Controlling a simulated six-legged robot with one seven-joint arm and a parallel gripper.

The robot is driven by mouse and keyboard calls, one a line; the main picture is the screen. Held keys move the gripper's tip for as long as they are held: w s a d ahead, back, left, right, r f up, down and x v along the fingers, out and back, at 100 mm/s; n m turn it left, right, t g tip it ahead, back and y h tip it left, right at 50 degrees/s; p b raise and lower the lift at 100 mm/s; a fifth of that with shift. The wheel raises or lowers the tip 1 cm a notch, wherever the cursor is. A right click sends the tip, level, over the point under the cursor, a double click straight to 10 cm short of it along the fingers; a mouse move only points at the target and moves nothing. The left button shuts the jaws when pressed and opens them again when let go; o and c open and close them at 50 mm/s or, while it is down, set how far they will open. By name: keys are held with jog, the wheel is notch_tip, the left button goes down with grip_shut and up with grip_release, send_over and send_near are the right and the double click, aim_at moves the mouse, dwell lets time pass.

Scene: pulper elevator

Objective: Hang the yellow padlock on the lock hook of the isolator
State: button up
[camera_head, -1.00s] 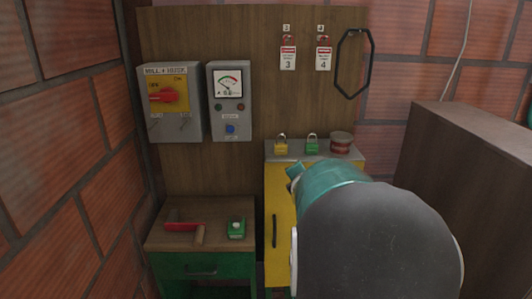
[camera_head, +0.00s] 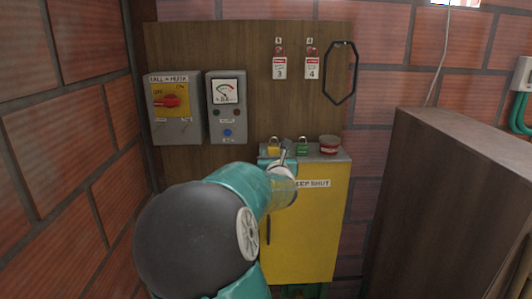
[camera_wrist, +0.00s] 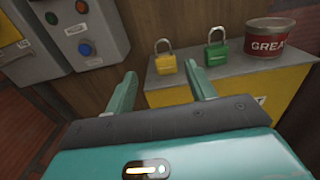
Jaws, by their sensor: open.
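The yellow padlock (camera_head: 273,146) stands upright on the grey top of the yellow cabinet, its shackle up; in the wrist view the yellow padlock (camera_wrist: 165,62) shows between my two fingers, beyond their tips. My gripper (camera_wrist: 160,82) is open and empty, and appears short of the padlock. In the head view my gripper (camera_head: 285,150) is small and partly hidden by my arm. The isolator (camera_head: 175,110) is the grey box with a yellow plate and red handle on the board at left. Small parts at its lower front are too small to make out as a hook.
A green padlock (camera_wrist: 217,48) and a red grease tin (camera_wrist: 269,37) stand right of the yellow padlock on the cabinet top (camera_wrist: 240,70). A meter box (camera_head: 227,108) is right of the isolator. Tags (camera_head: 280,67) and a black hanger (camera_head: 341,72) hang above. A brown block stands at right.

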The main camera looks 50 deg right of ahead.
aim_at(276, 146)
jog(key=x, duration=0.8)
jog(key=shift+s+d+f, duration=0.1)
jog(key=shift+s+d, duration=0.15)
jog(key=shift+d, duration=0.05)
jog(key=shift+x, duration=2.95)
jog(key=shift+a, duration=0.15)
jog(key=c, duration=1.1)
